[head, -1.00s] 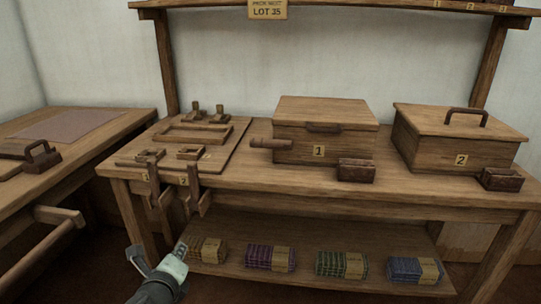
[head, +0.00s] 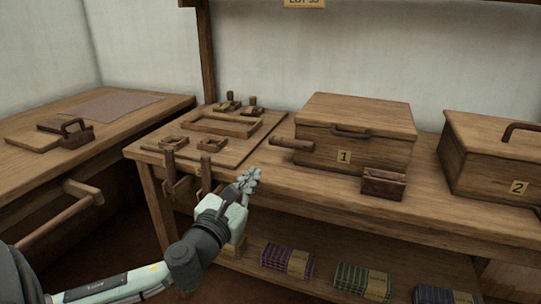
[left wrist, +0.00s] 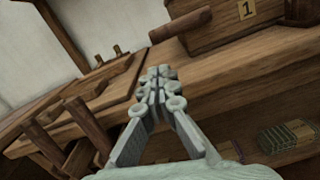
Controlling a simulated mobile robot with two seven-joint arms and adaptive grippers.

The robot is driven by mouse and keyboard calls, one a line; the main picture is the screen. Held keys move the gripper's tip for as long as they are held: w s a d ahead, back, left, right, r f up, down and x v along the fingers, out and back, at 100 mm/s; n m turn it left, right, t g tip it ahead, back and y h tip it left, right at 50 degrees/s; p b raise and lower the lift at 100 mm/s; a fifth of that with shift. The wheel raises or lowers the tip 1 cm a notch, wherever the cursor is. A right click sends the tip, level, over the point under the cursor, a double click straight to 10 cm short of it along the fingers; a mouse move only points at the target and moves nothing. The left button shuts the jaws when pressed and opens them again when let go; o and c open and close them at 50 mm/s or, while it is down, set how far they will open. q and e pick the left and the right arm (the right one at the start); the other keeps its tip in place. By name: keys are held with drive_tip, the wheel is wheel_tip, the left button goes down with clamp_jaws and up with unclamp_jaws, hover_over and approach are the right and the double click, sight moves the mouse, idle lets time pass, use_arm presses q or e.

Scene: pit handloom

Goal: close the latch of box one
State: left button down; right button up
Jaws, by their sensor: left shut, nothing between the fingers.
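Box one (head: 325,150) is a wooden box with its lid down, a dark handle on the lid's front edge and a label "1" on its front. A wooden peg-like bar (head: 291,144) sticks out from its left side; I cannot tell whether this is the latch. The bar also shows in the left wrist view (left wrist: 181,25), with the lower part of box one (left wrist: 222,30). My left gripper (head: 248,178) is shut and empty in front of the bench edge, below and left of the box, apart from it. My right gripper is not in view.
A dark wooden block (head: 383,184) stands at box one's front right. Box two (head: 481,165) is farther right. A board with wooden fittings (head: 190,143) lies to the left. Cloth bundles (head: 287,260) are on the lower shelf.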

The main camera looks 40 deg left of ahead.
sight(293, 144)
use_arm(q)
drive_tip(key=x, duration=1)
drive_tip(key=shift+w+f+p, duration=0.1)
drive_tip(key=shift+p, duration=0.2)
drive_tip(key=shift+a, duration=0.15)
